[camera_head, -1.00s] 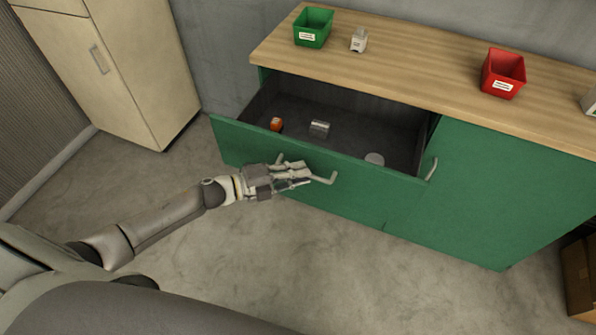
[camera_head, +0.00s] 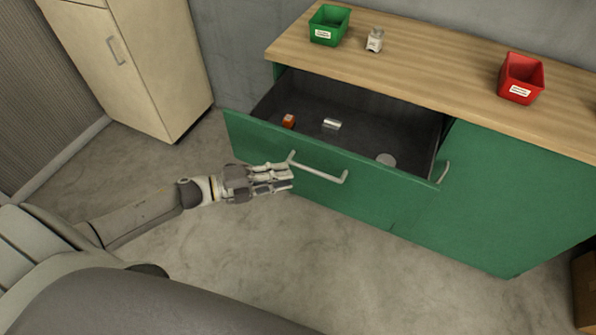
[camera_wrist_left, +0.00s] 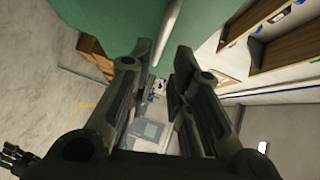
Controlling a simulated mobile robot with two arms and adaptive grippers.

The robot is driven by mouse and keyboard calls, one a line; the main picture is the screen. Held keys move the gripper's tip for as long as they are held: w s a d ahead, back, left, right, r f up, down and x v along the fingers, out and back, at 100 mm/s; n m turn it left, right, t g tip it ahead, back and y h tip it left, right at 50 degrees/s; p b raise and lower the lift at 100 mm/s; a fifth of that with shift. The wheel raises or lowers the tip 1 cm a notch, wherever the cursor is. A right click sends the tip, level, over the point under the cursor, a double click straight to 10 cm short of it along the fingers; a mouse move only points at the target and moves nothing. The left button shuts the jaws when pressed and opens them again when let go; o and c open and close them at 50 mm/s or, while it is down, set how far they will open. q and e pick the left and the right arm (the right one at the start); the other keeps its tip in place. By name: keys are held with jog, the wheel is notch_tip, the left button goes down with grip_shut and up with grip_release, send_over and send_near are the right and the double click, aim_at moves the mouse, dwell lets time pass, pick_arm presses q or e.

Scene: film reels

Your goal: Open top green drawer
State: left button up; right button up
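The top green drawer (camera_head: 300,158) of the green cabinet is pulled out, and its dark interior shows. Its silver bar handle (camera_head: 319,171) is on the front panel. My left gripper (camera_head: 290,179) is just left of the handle, in front of the panel, and does not grip it.
The wooden countertop (camera_head: 430,82) holds a green bin (camera_head: 329,25), a small white-grey item (camera_head: 375,40) and a red bin (camera_head: 521,79). A cabinet door handle (camera_head: 443,172) is right of the drawer. A beige cupboard (camera_head: 150,60) stands at the left. The floor (camera_head: 350,260) in front is clear.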

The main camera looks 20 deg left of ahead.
pick_arm(q)
jog(key=v, duration=0.4)
jog(key=shift+s+a, duration=0.1)
jog(key=shift+a, duration=0.05)
dwell(0.4)
jog(key=s+a+f+n+y, duration=0.25)
jog(key=f+n+y, duration=0.2)
jog(key=f, duration=0.45)
jog(key=s+a+f+n+y, duration=0.25)
jog(key=f+n, duration=0.25)
jog(key=f, duration=0.4)
jog(key=s+a+f+n+y, duration=0.2)
jog(key=a+f+n+y, duration=0.25)
jog(key=f, duration=0.45)
jog(key=s+d+f+n+g, duration=0.3)
jog(key=s+f, duration=0.3)
jog(key=s, duration=0.3)
jog(key=s+d+f+n+g, duration=0.3)
jog(key=s+d+f, duration=0.3)
jog(key=s, duration=0.4)
jog(key=s+d+f+n+g, duration=0.3)
jog(key=s+f, duration=0.3)
jog(key=s, duration=0.4)
jog(key=shift+d+n+g+y, duration=0.35)
jog(key=shift+d+g, duration=0.15)
jog(key=shift+d, duration=0.15)
